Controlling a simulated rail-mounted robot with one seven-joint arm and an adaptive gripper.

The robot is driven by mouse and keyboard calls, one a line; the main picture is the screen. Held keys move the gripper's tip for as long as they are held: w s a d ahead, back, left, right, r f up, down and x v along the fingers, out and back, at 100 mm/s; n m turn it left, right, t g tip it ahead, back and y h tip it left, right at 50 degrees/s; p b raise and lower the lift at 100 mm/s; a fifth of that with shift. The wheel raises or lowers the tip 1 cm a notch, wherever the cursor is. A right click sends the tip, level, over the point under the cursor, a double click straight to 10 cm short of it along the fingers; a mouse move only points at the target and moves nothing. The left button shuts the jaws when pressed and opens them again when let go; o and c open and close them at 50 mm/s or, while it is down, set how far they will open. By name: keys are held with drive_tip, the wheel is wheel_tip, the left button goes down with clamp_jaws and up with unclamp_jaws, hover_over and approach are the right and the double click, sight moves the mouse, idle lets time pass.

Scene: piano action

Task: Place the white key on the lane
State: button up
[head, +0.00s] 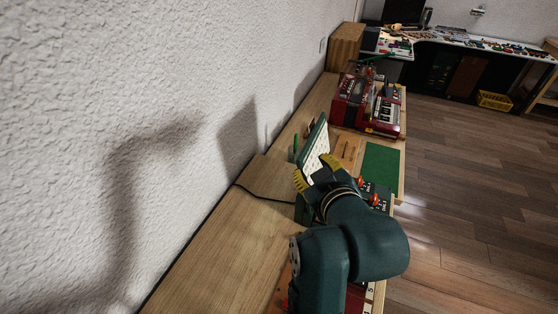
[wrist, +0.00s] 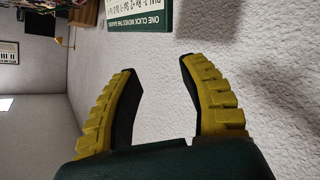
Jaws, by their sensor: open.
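My gripper (head: 314,172) has yellow ridged fingers and is raised over the wooden bench, in front of a green-framed board. In the wrist view my gripper (wrist: 160,78) is open, with nothing between its fingers. White numbered pieces (head: 370,292) show on a red unit at the near end of the bench, partly behind my arm. I cannot tell whether one of them is the white key or part of the lane. The lane is not clearly recognizable in either view.
A dark green sign (wrist: 138,14) stands beyond my fingertips in the wrist view. A red machine with white keys (head: 385,112) stands farther along the bench (head: 215,245). A green mat (head: 380,165) lies bare. The textured wall (head: 150,90) runs along the left.

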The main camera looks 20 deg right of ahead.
drive_tip(key=s+a+r+m+t, duration=0.2)
drive_tip(key=s+a+r+t, duration=0.2)
drive_tip(key=s+r, duration=0.3)
drive_tip(key=s+a+r+m+t+y, duration=0.1)
drive_tip(key=s+a+r+t, duration=0.3)
drive_tip(key=r, duration=0.6)
drive_tip(key=s+a+m, duration=0.1)
drive_tip(key=s+a, duration=0.1)
drive_tip(key=a, duration=0.1)
drive_tip(key=shift+s+a+r, duration=0.3)
drive_tip(key=shift+s+r, duration=0.1)
